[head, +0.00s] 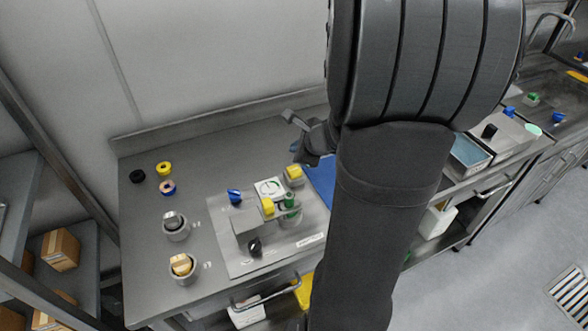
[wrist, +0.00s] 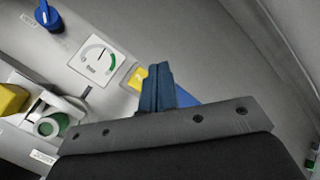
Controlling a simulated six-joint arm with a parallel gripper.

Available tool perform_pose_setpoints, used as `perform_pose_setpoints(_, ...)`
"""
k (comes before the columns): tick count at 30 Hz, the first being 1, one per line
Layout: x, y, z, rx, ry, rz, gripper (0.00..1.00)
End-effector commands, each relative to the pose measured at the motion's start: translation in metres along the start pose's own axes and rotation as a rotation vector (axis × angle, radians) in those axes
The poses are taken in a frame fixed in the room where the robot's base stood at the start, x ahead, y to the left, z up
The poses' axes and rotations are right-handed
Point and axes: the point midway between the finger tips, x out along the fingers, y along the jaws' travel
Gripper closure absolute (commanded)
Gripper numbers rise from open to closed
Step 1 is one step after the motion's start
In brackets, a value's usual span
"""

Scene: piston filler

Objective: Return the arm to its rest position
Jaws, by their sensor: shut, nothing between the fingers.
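My gripper (head: 296,147) hangs over the bench at the back edge of the filler panel, partly hidden by my own dark arm. In the wrist view its blue fingers (wrist: 157,88) are pressed together with nothing between them.
The steel bench (head: 150,285) holds black (head: 137,176), yellow (head: 164,168) and orange-blue (head: 168,187) rings, and two round holders (head: 176,232) (head: 183,275) on the left. A wall stands behind. My arm hides the bench's middle. A tray (head: 470,152) stands at right.

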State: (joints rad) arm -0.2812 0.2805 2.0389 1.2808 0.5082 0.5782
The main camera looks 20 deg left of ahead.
Motion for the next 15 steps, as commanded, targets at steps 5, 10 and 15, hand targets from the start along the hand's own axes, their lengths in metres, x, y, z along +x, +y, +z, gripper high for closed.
perform_pose_setpoints(5,0.001,0.001,0.0,0.0,0.0,0.0,1.0)
perform_pose_setpoints(10,0.007,0.005,-0.005,0.001,0.0,0.002,1.0)
perform_pose_setpoints(15,0.021,0.016,-0.015,0.004,0.001,0.004,1.0)
